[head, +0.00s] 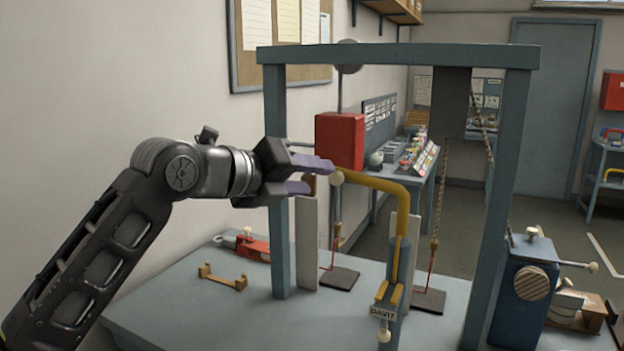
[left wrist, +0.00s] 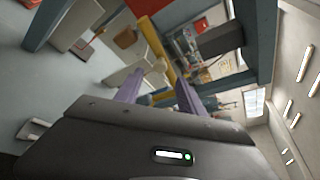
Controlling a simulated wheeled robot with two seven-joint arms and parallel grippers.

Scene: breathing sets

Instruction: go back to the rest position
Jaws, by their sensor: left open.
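My left gripper (head: 322,176) is raised at the left post of a grey-blue frame (head: 400,54) on a bench. Its two purple fingers point right and are apart, with nothing seen between them. The fingers also show in the left wrist view (left wrist: 160,95), spread, with a yellow davit arm (left wrist: 157,45) beyond them. In the head view the davit (head: 400,225) stands on the bench, its knobbed end close to the fingertips; whether they touch I cannot tell. My right gripper is not in view.
The bench top (head: 180,315) holds a red tool (head: 252,246), a small brass bracket (head: 222,278) and dark plates (head: 338,278). A red block (head: 340,140) hangs in the frame near my gripper. A blue box (head: 524,290) with knobs stands at right. The bench's left front is clear.

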